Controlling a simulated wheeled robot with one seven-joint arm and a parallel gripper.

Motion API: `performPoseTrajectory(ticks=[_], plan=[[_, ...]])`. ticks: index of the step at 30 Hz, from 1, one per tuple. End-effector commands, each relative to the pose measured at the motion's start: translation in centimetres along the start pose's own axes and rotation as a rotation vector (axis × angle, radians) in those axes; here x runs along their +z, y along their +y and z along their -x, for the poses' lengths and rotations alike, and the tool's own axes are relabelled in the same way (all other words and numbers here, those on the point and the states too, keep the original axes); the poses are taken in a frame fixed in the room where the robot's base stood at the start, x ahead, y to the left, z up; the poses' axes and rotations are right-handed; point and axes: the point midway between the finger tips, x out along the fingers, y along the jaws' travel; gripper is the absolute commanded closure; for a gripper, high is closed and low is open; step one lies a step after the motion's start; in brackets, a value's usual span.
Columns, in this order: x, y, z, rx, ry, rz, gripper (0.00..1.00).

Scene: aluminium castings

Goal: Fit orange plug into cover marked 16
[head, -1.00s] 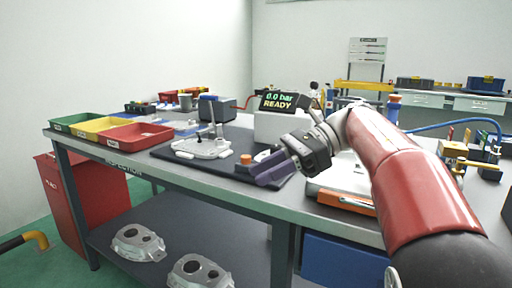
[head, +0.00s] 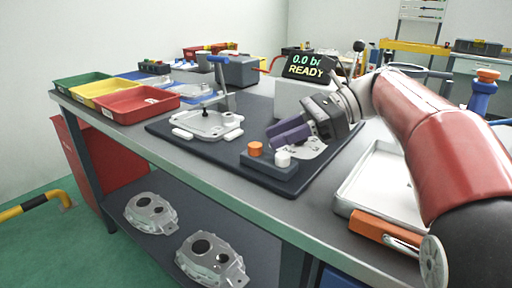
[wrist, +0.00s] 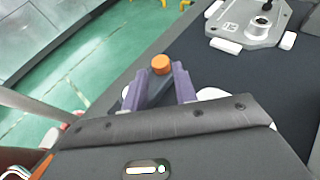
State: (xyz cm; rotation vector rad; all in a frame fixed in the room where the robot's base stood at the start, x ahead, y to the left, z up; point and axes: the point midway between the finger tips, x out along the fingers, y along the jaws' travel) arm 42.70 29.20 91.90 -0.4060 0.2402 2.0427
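The orange plug (head: 255,149) stands on a small dark block (head: 268,174) at the front of the dark mat, beside a white plug (head: 283,159). My gripper (head: 273,137) has purple fingers and hangs just behind and right of the orange plug. In the wrist view the fingers are apart with nothing between them, and the orange plug (wrist: 160,64) shows just beyond their tips. A light grey cast cover (head: 207,124) lies on the mat with a handled clamp over it; it also shows in the wrist view (wrist: 250,22). No number 16 is readable.
A pale flat piece (head: 312,148) lies partly hidden under my gripper. Red (head: 135,104), yellow and green trays stand at the left. A display reading 0.0 bar READY (head: 308,67) is behind. Two castings (head: 150,213) rest on the lower shelf. A white tray (head: 385,185) is at right.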

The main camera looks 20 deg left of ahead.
Motion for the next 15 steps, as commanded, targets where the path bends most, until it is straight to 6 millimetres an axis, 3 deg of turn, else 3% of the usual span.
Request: performPoseTrajectory(ticks=[6,15], plan=[[0.1,0.0,-2.9,0.002,0.0,0.001,0.72],[0.0,0.0,-3.2,0.0,0.001,0.001,0.74]])
